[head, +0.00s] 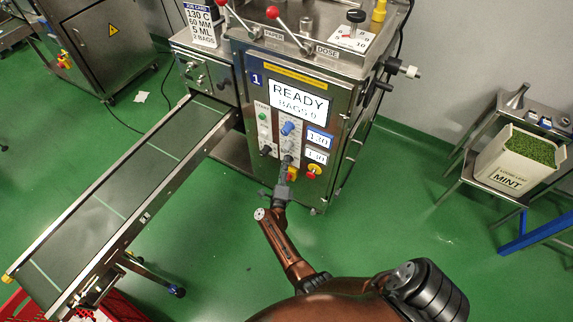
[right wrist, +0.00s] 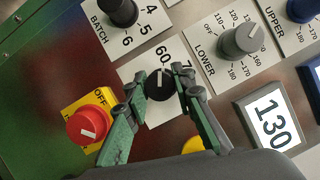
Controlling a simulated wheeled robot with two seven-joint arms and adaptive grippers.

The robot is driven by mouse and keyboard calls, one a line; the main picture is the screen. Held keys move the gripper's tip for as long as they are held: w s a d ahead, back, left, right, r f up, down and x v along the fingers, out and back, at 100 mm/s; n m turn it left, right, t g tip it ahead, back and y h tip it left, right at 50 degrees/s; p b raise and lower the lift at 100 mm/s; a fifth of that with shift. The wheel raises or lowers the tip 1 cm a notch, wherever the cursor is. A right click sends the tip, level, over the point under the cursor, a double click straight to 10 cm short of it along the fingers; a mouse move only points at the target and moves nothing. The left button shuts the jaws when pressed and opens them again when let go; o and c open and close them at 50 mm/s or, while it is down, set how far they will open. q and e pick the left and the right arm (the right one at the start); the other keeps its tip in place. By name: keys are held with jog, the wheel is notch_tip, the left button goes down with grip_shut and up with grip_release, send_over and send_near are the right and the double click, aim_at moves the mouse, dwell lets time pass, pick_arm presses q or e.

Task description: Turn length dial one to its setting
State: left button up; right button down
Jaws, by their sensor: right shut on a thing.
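Length dial one is a small black knob (right wrist: 158,88) on a white plate in the right wrist view. Its scale shows 60 and part of a 7; the rest is hidden by the fingers. My right gripper (right wrist: 161,80) has its green fingers on both sides of this knob, shut on it. In the head view my right gripper (head: 287,162) reaches the lower front of machine 1 (head: 256,150) and hides the dial. The job card (head: 201,25) on top reads 130 C, 50 MM, 5 ML, 2 BAGS. My left gripper is not in view.
Near the knob are the batch dial (right wrist: 122,12), the grey lower dial (right wrist: 241,40), the blue upper dial (right wrist: 300,8), a red switch (right wrist: 88,126) and a 130 display (right wrist: 268,120). The machine screen (head: 298,101) reads READY, BAGS 0. A conveyor (head: 130,185) stands left.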

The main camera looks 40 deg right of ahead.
dwell(0.3)
jog(key=c, duration=1.7)
grip_release()
jog(key=shift+o, duration=0.2)
